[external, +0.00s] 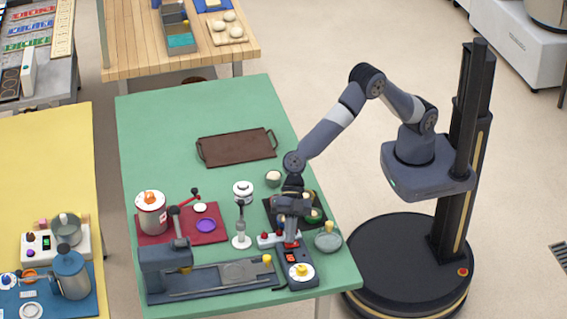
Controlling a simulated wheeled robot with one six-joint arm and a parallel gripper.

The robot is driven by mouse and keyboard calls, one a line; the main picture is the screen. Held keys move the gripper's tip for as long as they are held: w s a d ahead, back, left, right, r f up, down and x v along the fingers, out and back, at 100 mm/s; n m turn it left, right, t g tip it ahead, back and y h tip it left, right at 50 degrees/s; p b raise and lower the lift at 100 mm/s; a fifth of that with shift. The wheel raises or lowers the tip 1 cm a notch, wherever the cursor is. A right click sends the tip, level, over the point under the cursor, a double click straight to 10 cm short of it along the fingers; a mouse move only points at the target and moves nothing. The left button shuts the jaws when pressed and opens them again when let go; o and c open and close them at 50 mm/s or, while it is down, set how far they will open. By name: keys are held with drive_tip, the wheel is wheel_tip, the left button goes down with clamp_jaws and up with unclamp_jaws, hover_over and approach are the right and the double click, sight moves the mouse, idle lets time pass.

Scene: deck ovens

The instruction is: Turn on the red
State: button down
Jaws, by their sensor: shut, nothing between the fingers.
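My gripper (291,238) points down over the near right part of the green table and is shut, with nothing seen between its fingers. Its tips are at or just above a small dark box (288,259) that carries red parts (291,257). I cannot tell whether the tips touch it. A small pale block with red tops (265,239) lies just left of the tips. The gripper partly hides this group, and the state of any switch is too small to read.
A glass bowl (328,241) stands to the right, a white stand (241,240) to the left. The far green table (190,110) is clear.

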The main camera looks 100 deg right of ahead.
drive_tip(key=shift+w+f+g, duration=0.2)
drive_tip(key=shift+f+g, duration=0.05)
drive_tip(key=shift+g, duration=0.15)
drive_tip(key=shift+s+b, duration=0.2)
drive_tip(key=shift+b, duration=0.25)
drive_tip(key=shift+s+f, duration=0.1)
drive_tip(key=shift+s, duration=0.05)
drive_tip(key=shift+s+b, duration=0.55)
drive_tip(key=shift+b, duration=0.3)
